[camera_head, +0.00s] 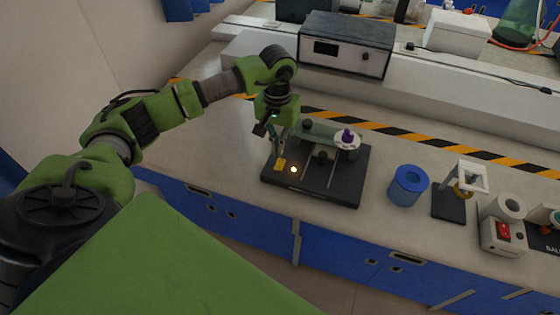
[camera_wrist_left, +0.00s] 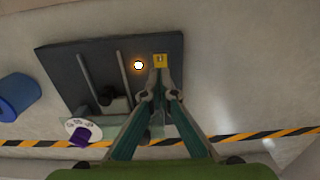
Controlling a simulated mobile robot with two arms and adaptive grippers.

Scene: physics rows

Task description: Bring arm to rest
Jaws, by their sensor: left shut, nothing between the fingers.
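My left arm reaches in from the left, and its gripper (camera_head: 279,155) points down over the left part of a dark device (camera_head: 345,185) on the bench. The gripper is shut and empty. In the left wrist view its fingertips (camera_wrist_left: 160,68) meet close to a small yellow label (camera_wrist_left: 160,60) on the device's dark base. I cannot tell whether they touch it. A small glowing light (camera_head: 293,169) shows beside the fingers. A white disc (camera_head: 354,144) with a purple knob (camera_head: 346,135) sits on the device's far right side. My right gripper is out of view.
A blue cylinder (camera_head: 408,185) stands right of the device. Further right are a small stand (camera_head: 449,205) and a white instrument with a red switch (camera_head: 503,233). A grey box instrument (camera_head: 346,47) stands on the raised shelf behind. Bare bench lies left of the device.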

